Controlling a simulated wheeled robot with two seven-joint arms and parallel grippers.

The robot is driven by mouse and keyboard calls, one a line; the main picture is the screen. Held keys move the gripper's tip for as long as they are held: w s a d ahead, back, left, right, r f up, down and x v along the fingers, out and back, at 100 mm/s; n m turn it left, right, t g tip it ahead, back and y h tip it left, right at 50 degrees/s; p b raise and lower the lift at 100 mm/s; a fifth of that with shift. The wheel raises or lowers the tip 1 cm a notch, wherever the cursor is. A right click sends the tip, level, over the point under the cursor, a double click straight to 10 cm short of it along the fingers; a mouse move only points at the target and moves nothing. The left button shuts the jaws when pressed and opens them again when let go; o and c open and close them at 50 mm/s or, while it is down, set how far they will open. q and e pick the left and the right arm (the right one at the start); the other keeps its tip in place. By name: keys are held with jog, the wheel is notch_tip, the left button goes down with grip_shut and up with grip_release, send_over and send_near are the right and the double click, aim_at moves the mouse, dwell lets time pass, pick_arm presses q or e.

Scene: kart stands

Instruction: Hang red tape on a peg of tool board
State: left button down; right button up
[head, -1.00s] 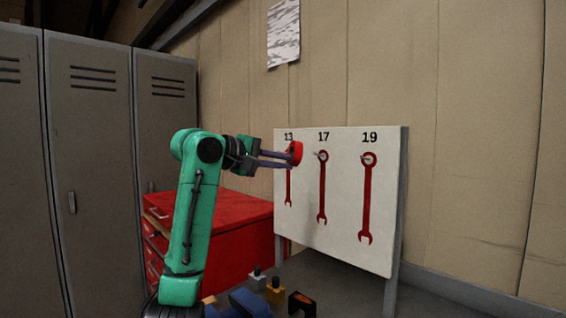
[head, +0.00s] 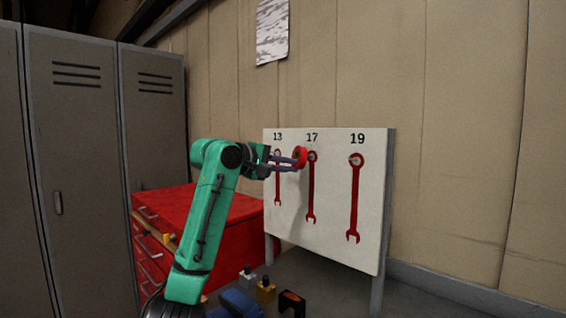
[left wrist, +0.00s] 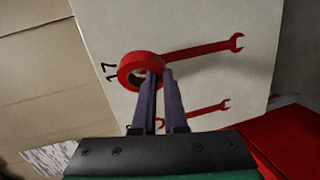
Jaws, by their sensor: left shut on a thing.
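My left gripper (head: 297,161) is shut on the red tape (head: 300,157), a ring held upright at its fingertips. The tape is in front of the white tool board (head: 335,215), just left of the peg (head: 312,156) under the 17. In the left wrist view the tape (left wrist: 128,72) sits at the tips of the purple fingers (left wrist: 157,85), beside the 17 and covering the upper end of that wrench outline. Whether the tape touches the board or peg cannot be told. Another peg (head: 355,161) is under the 19. My right gripper is not in view.
Red wrench outlines mark the board under 13, 17 and 19. A red drawer cabinet (head: 225,215) stands behind my left arm, with grey lockers (head: 80,150) at left. Small items, including a yellow one (head: 266,291) and a black-orange one (head: 292,303), lie below the board.

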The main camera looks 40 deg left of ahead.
aim_at(294, 166)
pick_arm(q)
jog(key=shift+r+p+x, duration=0.1)
jog(key=shift+p+x, duration=0.3)
jog(key=shift+x, duration=0.25)
jog(key=shift+r+p+x, duration=0.15)
jog(key=shift+p+x, duration=0.2)
jog(key=shift+x, duration=0.25)
jog(key=shift+w+a+f, duration=0.15)
jog(key=shift+w+f, duration=0.1)
jog(key=shift+w, duration=0.25)
jog(key=shift+f, duration=0.15)
